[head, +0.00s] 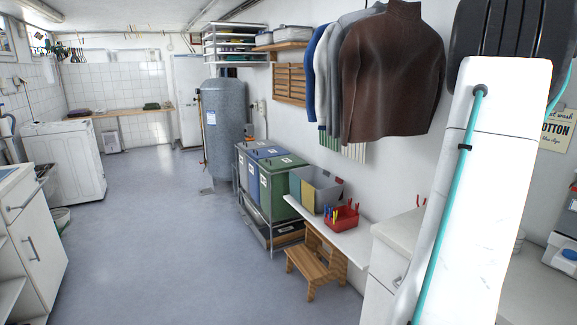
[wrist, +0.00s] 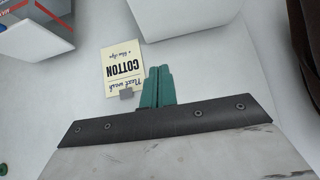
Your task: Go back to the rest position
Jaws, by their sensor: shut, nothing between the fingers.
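My gripper (wrist: 158,76) shows in the wrist view as two teal fingers pressed together, with nothing between them. A dark bracket and a pale, stained part of my arm lie below the fingers in the picture. The fingers appear in front of a white wall, beside a cream card (wrist: 122,72) that reads "COTTON" and appears upside down there. In the head view my white arm with its teal cable stands upright at the right. The gripper itself cannot be made out in the head view.
Jumpers (head: 392,70) hang on the wall left of my arm. Below are a white bench (head: 352,230) with a red basket (head: 342,217), a wooden step stool (head: 313,266) and sorting bins (head: 275,190). A white counter (head: 402,229) is close by. The grey floor (head: 165,235) is clear.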

